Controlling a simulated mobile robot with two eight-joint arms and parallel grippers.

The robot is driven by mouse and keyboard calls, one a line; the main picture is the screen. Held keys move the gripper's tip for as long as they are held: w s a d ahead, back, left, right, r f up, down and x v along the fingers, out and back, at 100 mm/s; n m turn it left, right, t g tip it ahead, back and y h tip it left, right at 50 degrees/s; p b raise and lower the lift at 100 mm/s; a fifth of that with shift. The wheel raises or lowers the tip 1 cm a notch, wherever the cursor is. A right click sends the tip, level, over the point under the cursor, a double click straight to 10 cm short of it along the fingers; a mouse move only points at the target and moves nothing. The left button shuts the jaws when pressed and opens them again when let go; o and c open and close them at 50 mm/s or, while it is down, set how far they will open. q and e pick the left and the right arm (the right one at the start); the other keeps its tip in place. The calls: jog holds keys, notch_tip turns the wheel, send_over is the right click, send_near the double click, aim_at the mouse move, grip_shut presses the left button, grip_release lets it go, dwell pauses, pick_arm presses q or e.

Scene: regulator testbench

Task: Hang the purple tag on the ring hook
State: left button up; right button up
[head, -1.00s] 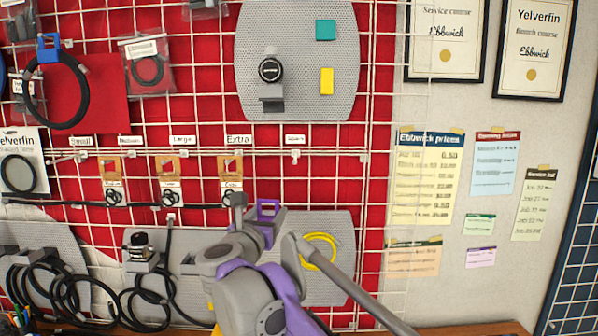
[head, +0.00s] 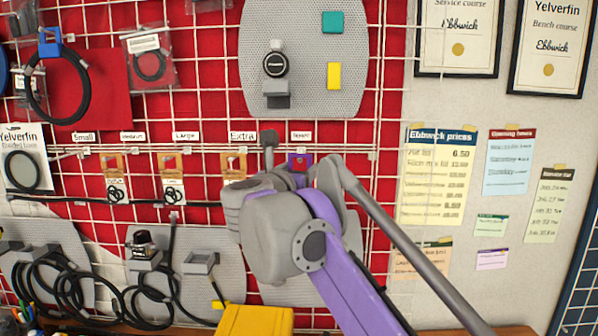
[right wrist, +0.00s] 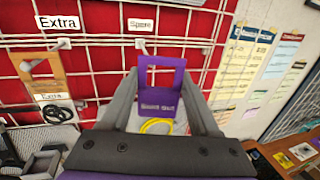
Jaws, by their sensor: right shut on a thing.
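The purple tag (right wrist: 160,98) has a square window in its upper part and small pale print below. In the right wrist view it stands upright between the fingers of my right gripper (right wrist: 160,108), which is shut on it. In the head view (head: 299,161) only its upper part shows beyond my right arm. A hook (right wrist: 140,46) under the label Spare is just above and behind the tag in the right wrist view. I cannot tell whether they touch. No label I can read says ring. My left gripper is not in view.
Orange tags with black rings hang on neighbouring hooks, the nearest under the Extra label (right wrist: 59,82). A white wire grid (head: 385,115) covers the red wall. A grey pegboard (head: 310,95) is above, and price sheets (head: 438,175) are at the right.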

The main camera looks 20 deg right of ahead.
aim_at(300, 161)
jog(key=shift+w+d+f, duration=0.1)
jog(key=shift+w+d, duration=0.3)
jog(key=shift+w, duration=0.45)
jog(key=shift+w+d+f, duration=0.1)
jog(key=shift+w+d, duration=0.35)
jog(key=shift+w, duration=0.35)
jog(key=shift+w+d, duration=0.4)
jog(key=shift+w, duration=0.45)
jog(key=shift+w+d+f+p, duration=0.25)
jog(key=shift+w+f+p, duration=0.1)
jog(key=shift+w, duration=0.3)
jog(key=o, duration=1.4)
jog(key=shift+o, duration=0.2)
jog(key=shift+s+a, duration=0.1)
